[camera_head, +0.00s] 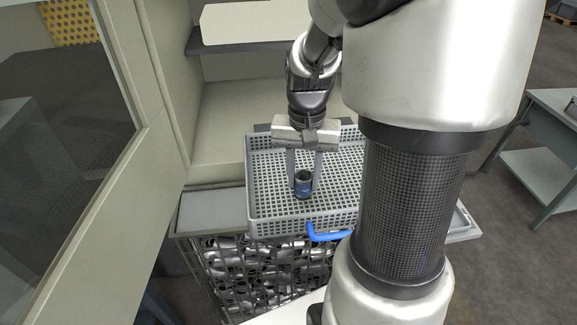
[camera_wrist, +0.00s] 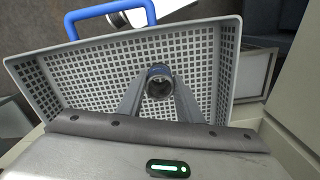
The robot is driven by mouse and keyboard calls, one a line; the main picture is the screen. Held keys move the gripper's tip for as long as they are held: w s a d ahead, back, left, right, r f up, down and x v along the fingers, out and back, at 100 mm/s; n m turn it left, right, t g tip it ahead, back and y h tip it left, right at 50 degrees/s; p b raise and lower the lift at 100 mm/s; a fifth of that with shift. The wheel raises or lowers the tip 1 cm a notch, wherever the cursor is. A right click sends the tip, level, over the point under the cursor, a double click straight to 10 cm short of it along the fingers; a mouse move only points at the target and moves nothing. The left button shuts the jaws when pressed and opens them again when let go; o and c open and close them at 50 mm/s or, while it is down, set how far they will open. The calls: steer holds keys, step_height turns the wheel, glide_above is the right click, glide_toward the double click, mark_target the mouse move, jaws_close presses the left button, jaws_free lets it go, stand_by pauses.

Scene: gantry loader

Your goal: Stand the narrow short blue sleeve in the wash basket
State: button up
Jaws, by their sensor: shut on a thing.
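The short narrow blue sleeve (camera_head: 302,185) has a dark, open top end and stands upright between my gripper's fingers. My gripper (camera_head: 303,178) points down and is shut on the sleeve. The grey wash basket (camera_head: 275,229) has a perforated floor and walls and a blue handle at its front. The sleeve is inside the basket's outline, low over or on its floor; I cannot tell whether it touches. In the wrist view the sleeve (camera_wrist: 158,83) shows its open end between the two fingers, with the basket (camera_wrist: 215,80) around it.
The basket sits on a ledge in front of an open cabinet. The blue handle (camera_head: 325,236) sticks out at the front. A cabinet door (camera_head: 95,225) stands at the left. Metal parts fill a wire cage (camera_head: 260,270) below. No other parts show in the visible basket floor.

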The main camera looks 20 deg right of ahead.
mark_target(303, 188)
steer(key=shift+f, duration=1.8)
steer(key=shift+f, duration=0.1)
steer(key=shift+f, duration=0.15)
steer(key=o, duration=1.2)
step_height(303, 188, up, 12)
steer(key=shift+r, duration=0.25)
